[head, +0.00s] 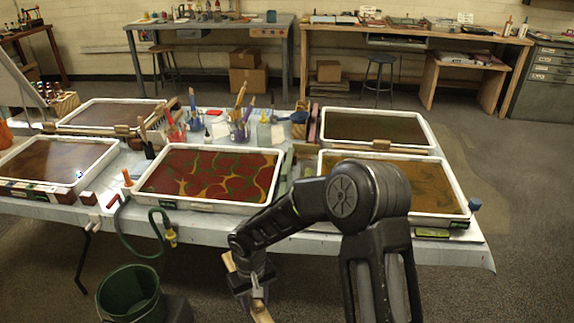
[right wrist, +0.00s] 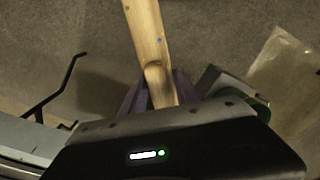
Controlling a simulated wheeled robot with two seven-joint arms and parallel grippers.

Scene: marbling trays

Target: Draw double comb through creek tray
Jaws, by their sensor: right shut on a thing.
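My right gripper (head: 258,292) hangs low in front of the table's front edge, below the middle and right front trays. It is shut on a pale wooden piece, likely the double comb (head: 262,314), which also shows in the right wrist view (right wrist: 147,35) as a long bar with a short upright grip. Its teeth cannot be made out. The front middle tray (head: 208,203) holds a red, green and yellow veined pattern. The front right tray (head: 440,217) holds a mottled ochre-brown surface, partly hidden by my right arm. No readable label tells which is the creek tray. My left gripper is out of view.
More trays lie at front left (head: 110,140), back left (head: 75,122) and back right (head: 428,128). Jars of brushes and tools (head: 240,128) crowd the table's middle. A green bucket (head: 130,292) and hose (head: 128,238) are at the front left.

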